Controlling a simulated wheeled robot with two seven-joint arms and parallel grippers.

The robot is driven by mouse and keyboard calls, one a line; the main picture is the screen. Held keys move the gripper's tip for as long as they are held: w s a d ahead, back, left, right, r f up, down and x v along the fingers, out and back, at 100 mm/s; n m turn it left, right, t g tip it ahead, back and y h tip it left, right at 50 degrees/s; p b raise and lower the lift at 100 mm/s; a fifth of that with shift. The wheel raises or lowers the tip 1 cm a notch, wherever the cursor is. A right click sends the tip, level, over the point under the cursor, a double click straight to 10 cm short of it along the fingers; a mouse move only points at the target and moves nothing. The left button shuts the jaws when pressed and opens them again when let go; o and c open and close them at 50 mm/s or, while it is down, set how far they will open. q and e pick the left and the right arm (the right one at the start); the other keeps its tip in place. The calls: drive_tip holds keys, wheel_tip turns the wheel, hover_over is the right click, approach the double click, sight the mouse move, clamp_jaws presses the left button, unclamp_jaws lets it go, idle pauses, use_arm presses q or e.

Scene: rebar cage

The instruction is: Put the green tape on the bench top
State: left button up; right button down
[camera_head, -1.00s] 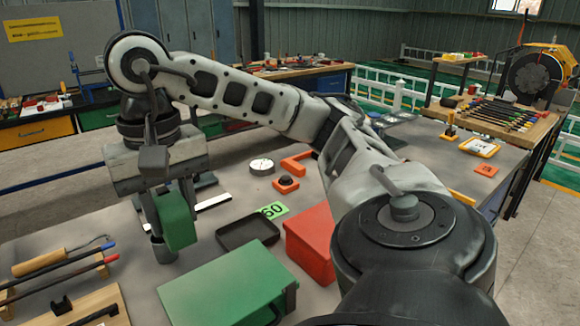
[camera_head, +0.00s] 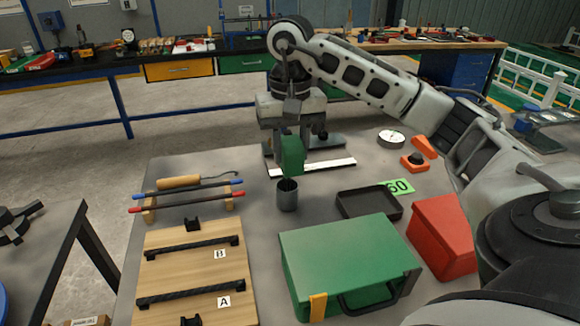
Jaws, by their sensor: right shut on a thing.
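My right gripper (camera_head: 291,132) points down over the far part of the grey bench top (camera_head: 215,158). It is shut on the green tape (camera_head: 292,156), which shows as a dark green block below the jaws. The fingertips are mostly hidden by the tape. My left gripper is not in view.
A white strip (camera_head: 330,166) lies behind the cup. A black tray (camera_head: 369,204), green case (camera_head: 345,255) and red box (camera_head: 440,235) stand at right. A rod rack (camera_head: 187,193) and wooden board (camera_head: 195,265) are at left. Bare bench shows between rack and cup.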

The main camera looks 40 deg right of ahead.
sight(289, 163)
drive_tip(key=shift+w+d+f, duration=0.3)
drive_tip(key=shift+w+f, duration=0.15)
drive_tip(key=shift+f, duration=0.1)
drive_tip(key=shift+w+d+f, duration=0.3)
drive_tip(key=shift+w+f, duration=0.1)
drive_tip(key=shift+f, duration=0.15)
drive_tip(key=f, duration=0.1)
drive_tip(key=f+p, duration=0.1)
drive_tip(key=f, duration=0.1)
drive_tip(key=shift+w+d, duration=0.25)
drive_tip(key=shift+f, duration=0.5)
drive_tip(key=shift+f, duration=0.1)
drive_tip(key=shift+f, duration=0.4)
drive_tip(key=shift+f+b, duration=0.1)
drive_tip(key=shift+b, duration=0.25)
drive_tip(key=c, duration=1)
unclamp_jaws()
drive_tip(key=shift+o, duration=0.2)
